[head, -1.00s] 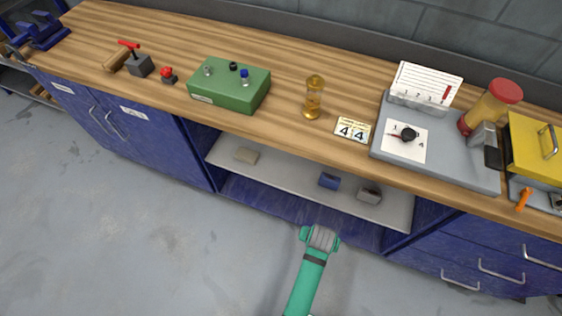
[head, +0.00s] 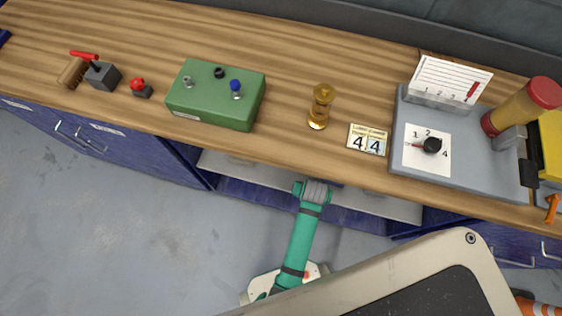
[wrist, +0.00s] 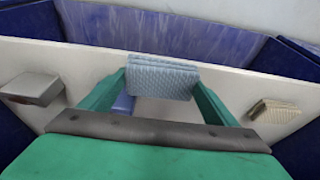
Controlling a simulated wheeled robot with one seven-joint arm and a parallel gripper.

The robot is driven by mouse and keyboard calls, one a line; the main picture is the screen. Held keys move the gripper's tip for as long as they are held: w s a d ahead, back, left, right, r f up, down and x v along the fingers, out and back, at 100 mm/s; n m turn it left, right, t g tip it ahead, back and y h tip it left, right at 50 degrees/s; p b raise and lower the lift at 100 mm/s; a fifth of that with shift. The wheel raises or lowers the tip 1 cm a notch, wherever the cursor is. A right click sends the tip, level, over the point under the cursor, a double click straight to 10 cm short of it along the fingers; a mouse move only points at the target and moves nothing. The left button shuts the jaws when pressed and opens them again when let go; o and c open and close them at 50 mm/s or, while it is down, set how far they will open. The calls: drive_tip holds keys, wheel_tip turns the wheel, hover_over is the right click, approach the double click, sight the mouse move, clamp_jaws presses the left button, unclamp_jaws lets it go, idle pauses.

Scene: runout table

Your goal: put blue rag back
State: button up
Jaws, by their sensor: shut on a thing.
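A folded light blue rag (wrist: 162,77) with a textured weave is in my gripper in the wrist view. My gripper (wrist: 160,88) has its green fingers shut on the rag's two sides. It holds the rag over the pale shelf (wrist: 202,113) under the counter; I cannot tell whether they touch. In the head view my gripper (head: 312,190) is at the counter's front edge, by the shelf opening. The counter and arm hide most of the shelf there.
On the shelf are a grey block (wrist: 32,89) at left, a darker blue piece (wrist: 123,104) partly behind a finger, and a beige folded piece (wrist: 272,110) at right. Above, the wooden counter (head: 285,95) carries a green box (head: 213,98) and an hourglass (head: 320,106).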

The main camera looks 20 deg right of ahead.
drive_tip(key=w+a, duration=0.2)
drive_tip(key=w, duration=0.2)
drive_tip(key=w+a, duration=0.2)
drive_tip(key=w, duration=0.3)
drive_tip(key=w+a, duration=0.2)
drive_tip(key=w, duration=0.2)
drive_tip(key=shift+w, duration=0.4)
drive_tip(key=shift+a+x, duration=0.15)
drive_tip(key=shift+x, duration=0.75)
drive_tip(key=shift+a+x, duration=0.1)
drive_tip(key=shift+x, duration=0.75)
drive_tip(key=shift+f, duration=0.2)
drive_tip(key=o, duration=1.1)
drive_tip(key=shift+r, duration=0.1)
